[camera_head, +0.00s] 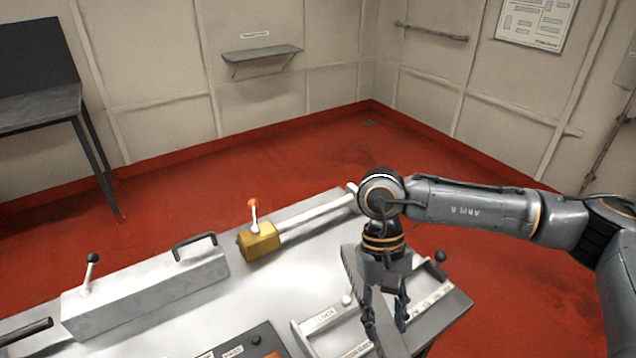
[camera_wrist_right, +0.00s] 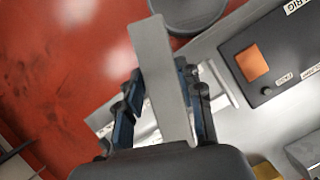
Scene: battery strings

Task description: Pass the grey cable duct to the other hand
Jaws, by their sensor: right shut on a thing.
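The grey cable duct (camera_wrist_right: 158,75) is a long, flat light-grey bar between the two blue-padded fingers of my right gripper (camera_wrist_right: 162,98) in the right wrist view. My left gripper is in neither view.
The metal bench (camera_head: 255,290) holds a grey box with a handle (camera_head: 150,290), a yellow block with a red-knobbed lever (camera_head: 259,241) and a labelled tray (camera_head: 440,310). A dark panel with an orange square (camera_wrist_right: 265,60) shows in the wrist view. Red floor lies beyond.

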